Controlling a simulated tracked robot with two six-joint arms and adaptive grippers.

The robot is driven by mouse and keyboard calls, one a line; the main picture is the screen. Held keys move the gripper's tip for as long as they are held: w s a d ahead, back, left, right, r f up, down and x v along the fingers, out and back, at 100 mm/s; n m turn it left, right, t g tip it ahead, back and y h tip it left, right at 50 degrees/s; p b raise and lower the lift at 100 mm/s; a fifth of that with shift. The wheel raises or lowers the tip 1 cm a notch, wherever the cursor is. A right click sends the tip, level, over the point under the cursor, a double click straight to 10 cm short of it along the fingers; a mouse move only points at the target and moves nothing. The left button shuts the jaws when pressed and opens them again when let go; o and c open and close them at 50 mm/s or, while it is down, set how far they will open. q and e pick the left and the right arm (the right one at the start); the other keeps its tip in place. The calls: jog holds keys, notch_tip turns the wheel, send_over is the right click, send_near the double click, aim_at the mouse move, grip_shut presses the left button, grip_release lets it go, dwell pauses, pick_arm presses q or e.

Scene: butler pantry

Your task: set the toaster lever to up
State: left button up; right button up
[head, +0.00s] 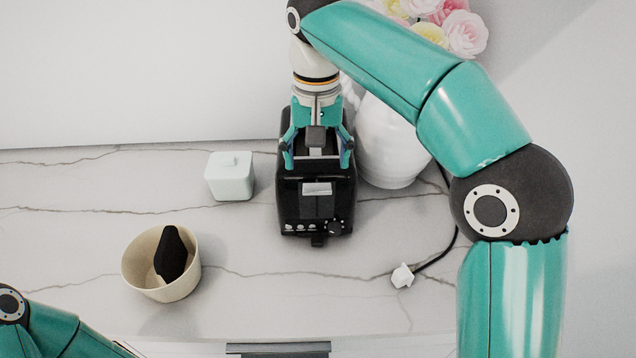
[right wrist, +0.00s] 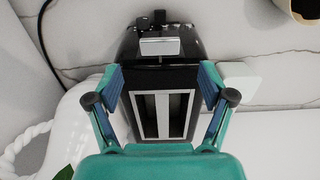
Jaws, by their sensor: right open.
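The black toaster (head: 290,205) stands on the marble counter in the middle of the head view, its knob and buttons facing me. A small dark tab, which looks like the lever (head: 318,240), sticks out low at its front; it also shows in the right wrist view (right wrist: 160,17). Its exact height is hard to tell. My right gripper (head: 317,160) is open and empty above the toaster's top. In the right wrist view the open fingers (right wrist: 160,85) show on both sides of the framed slots (right wrist: 160,115), with no clear contact. My left gripper is out of view.
A pale lidded box (head: 230,178) stands left of the toaster. A beige bowl (head: 135,270) holding a dark object (head: 171,255) is nearer me. A white vase (head: 390,145) with flowers stands close on the right. A white plug (head: 402,276) lies on the counter at front right.

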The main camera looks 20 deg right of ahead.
aim_at(317, 187)
jog(key=shift+f+b, duration=0.3)
jog(key=shift+f, duration=2.45)
grip_shut()
notch_tip(317, 187, down, 2)
jog(key=shift+s+f+b, duration=0.1)
jog(key=shift+f+b, duration=0.05)
jog(key=shift+b, duration=0.35)
grip_release()
